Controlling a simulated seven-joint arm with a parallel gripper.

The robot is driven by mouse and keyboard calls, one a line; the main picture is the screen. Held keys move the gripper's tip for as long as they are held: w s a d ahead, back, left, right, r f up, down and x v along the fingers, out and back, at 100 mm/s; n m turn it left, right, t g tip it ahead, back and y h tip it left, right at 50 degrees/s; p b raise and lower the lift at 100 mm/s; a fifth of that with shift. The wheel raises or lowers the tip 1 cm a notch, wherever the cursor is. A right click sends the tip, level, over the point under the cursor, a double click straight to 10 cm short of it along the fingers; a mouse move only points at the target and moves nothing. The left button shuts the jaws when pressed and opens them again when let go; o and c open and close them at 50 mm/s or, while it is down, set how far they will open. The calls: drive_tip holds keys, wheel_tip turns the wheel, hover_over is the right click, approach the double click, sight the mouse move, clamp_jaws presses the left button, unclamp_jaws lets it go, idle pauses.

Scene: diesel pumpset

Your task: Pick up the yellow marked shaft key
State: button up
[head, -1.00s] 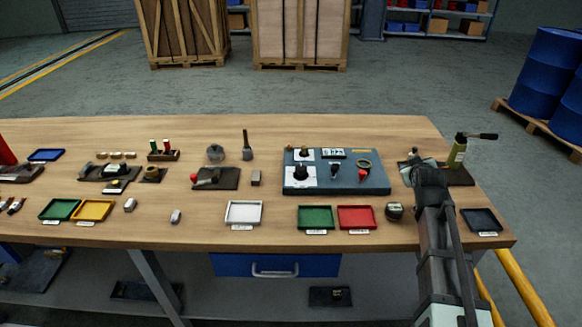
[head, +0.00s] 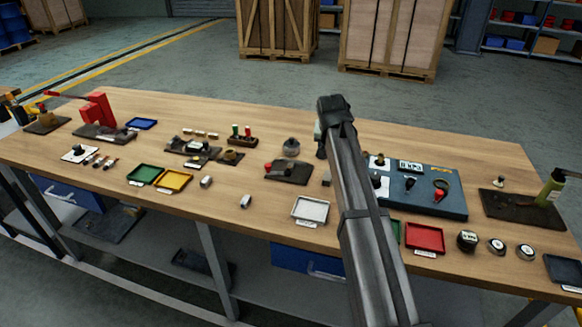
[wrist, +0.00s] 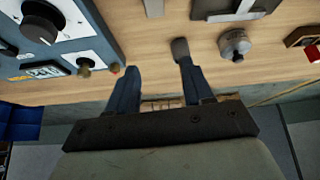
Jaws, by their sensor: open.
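I cannot pick out a yellow mark on any key. Several small grey blocks could be shaft keys: one (head: 206,182) right of the yellow tray, one (head: 245,201) nearer the front edge, and one (head: 326,178) partly behind my arm. A pale grey block (wrist: 153,7) shows at the top of the wrist view. My gripper (wrist: 157,68) is open and empty, its two dark fingers apart above the table. In the head view my gripper (head: 325,135) is over the back middle of the table, its fingers mostly hidden.
The blue control panel (head: 440,200) with knobs is right of my arm. A white tray (head: 311,210), red tray (head: 424,237) and yellow tray (head: 174,181) line the front. A grey round part (wrist: 235,45) is right of my fingers. Bare wood lies between the items.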

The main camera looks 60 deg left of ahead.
drive_tip(key=g+h, duration=0.1)
approach(290, 165)
drive_tip(key=shift+w+a+f+m, duration=0.2)
drive_tip(key=shift+a+f, duration=0.25)
drive_tip(key=shift+f, duration=0.15)
drive_tip(key=shift+w+a+f+m, duration=0.2)
drive_tip(key=shift+a+f, duration=0.25)
drive_tip(key=shift+f, duration=0.15)
drive_tip(key=shift+d+x, duration=0.2)
drive_tip(key=shift+x, duration=1.15)
drive_tip(key=shift+d+x, duration=0.25)
drive_tip(key=shift+x, duration=1.05)
drive_tip(key=shift+f, duration=0.15)
drive_tip(key=shift+c, duration=0.2)
clamp_jaws()
